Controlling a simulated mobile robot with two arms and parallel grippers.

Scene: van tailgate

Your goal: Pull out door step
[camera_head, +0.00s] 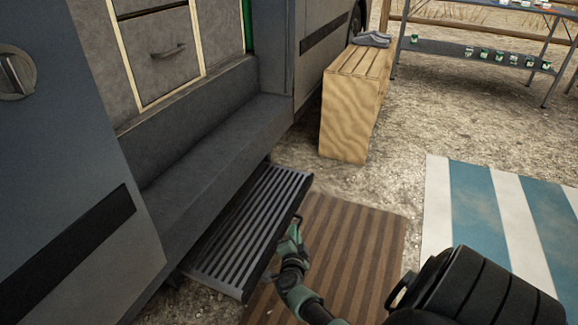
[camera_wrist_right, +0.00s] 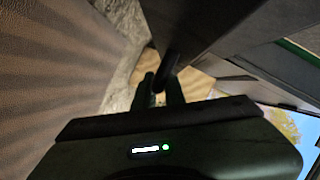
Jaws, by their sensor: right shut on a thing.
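The door step (camera_head: 250,225) is a dark ribbed metal tread below the van's door sill, standing out from under the van over the ground. My right gripper (camera_head: 296,226) is at the step's outer edge, near its far end, and is shut on that edge. In the right wrist view my right gripper's fingers (camera_wrist_right: 158,86) are close together against a dark surface, and the exact grip is too dark to make out. My left gripper is not in view.
A brown striped mat (camera_head: 355,245) lies beside the step. A wooden bench (camera_head: 352,105) with grey shoes stands by the van. A blue and white striped rug (camera_head: 490,215) is at right. A table with several cups (camera_head: 500,55) is at the back. A black bag-like object (camera_head: 475,290) is front right.

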